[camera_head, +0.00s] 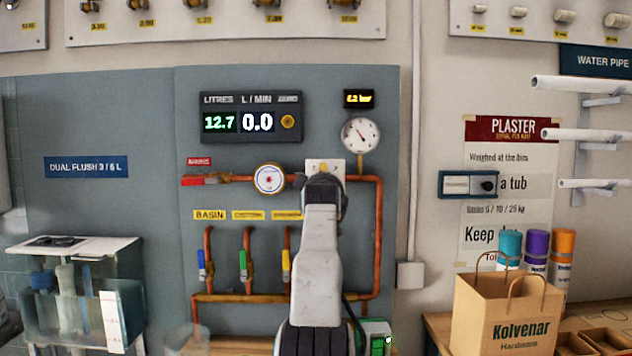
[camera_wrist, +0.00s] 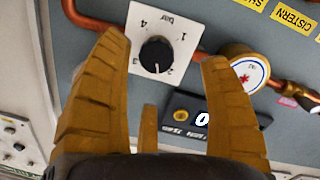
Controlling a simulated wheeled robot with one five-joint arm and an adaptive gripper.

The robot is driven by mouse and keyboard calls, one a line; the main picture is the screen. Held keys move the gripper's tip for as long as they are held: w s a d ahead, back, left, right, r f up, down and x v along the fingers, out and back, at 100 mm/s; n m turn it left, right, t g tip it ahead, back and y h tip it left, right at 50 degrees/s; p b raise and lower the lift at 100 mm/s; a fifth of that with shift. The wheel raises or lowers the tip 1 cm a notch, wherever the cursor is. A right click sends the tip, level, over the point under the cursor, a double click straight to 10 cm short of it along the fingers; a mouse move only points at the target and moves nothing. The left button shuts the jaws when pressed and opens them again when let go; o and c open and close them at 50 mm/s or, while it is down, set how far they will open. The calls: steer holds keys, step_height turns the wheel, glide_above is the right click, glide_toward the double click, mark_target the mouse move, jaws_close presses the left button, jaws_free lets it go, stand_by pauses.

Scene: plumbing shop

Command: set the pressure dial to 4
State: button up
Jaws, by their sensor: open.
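The pressure dial is a black knob (camera_wrist: 157,55) on a white plate (camera_wrist: 172,22) marked bar and 1 to 4, seen turned round in the wrist view. The knob's white mark seems to point near the 2. My gripper (camera_wrist: 163,48) is open, its yellow-brown fingers on either side of the knob in the picture with gaps between; I cannot tell how far off the knob is. In the head view the plate's top (camera_head: 325,164) shows above my arm, which hides the knob. The small pressure display (camera_head: 359,99) seems to read 2.2 bar.
Copper pipe (camera_head: 377,240) runs around the plate. A round gauge (camera_head: 361,134) is above right and a white-faced meter (camera_head: 270,178) to the left. Valves with blue, green and yellow handles (camera_head: 243,263) stand below left. A paper bag (camera_head: 505,315) is at right.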

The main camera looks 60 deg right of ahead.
steer(key=w+d+p, duration=0.1)
steer(key=d+p, duration=0.1)
steer(key=w+d+n+p, duration=0.1)
steer(key=d+p, duration=0.1)
steer(key=p, duration=0.1)
steer(key=w+d+r+n+p, duration=0.1)
steer(key=d+p, duration=0.1)
steer(key=shift+w+d+p, duration=0.15)
steer(key=shift+w+p, duration=0.2)
steer(key=shift+p, duration=0.05)
stand_by(0.3)
stand_by(0.4)
steer(key=shift+r, duration=0.1)
steer(key=c, duration=1.2)
